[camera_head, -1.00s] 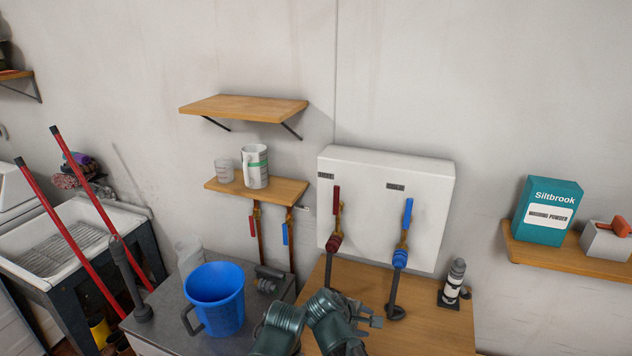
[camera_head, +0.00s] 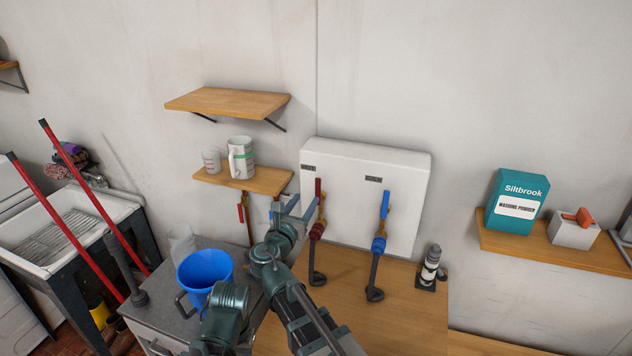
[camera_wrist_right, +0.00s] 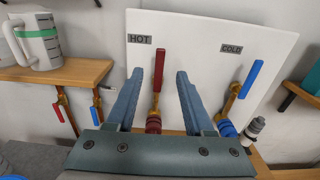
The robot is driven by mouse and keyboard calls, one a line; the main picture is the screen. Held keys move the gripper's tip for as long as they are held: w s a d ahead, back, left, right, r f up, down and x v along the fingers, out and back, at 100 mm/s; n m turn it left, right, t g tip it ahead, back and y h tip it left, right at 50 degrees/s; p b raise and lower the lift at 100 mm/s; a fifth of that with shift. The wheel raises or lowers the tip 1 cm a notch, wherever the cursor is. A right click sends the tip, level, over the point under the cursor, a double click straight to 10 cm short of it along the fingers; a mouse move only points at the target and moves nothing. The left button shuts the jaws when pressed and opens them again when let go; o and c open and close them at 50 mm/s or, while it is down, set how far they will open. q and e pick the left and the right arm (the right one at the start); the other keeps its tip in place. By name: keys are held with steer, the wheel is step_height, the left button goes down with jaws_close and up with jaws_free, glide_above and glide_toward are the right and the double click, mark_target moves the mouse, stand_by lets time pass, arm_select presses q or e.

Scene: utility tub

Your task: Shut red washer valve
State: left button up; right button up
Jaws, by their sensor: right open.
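The red valve lever (camera_head: 318,187) stands upright on a brass valve at the left of the white panel (camera_head: 345,152). In the right wrist view the red lever (camera_wrist_right: 160,70) is under the HOT label. My right gripper (camera_head: 303,206) is open, just left of and in front of this valve. In the wrist view its fingers (camera_wrist_right: 158,80) flank the red lever, with gaps on both sides; I see no contact. The blue lever (camera_head: 385,205), under the COLD label, also points up. My left gripper is out of view.
A second red lever (camera_head: 240,213) hangs under the small shelf (camera_head: 245,180), with a blue lever (camera_wrist_right: 95,116) beside it. A blue bucket (camera_head: 205,270) stands left of my arm.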

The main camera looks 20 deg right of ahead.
mark_target(318, 182)
steer(key=x, duration=1.1)
steer(key=shift+w+d, duration=0.15)
steer(key=shift+d, duration=0.05)
jaws_close()
stand_by(1.0)
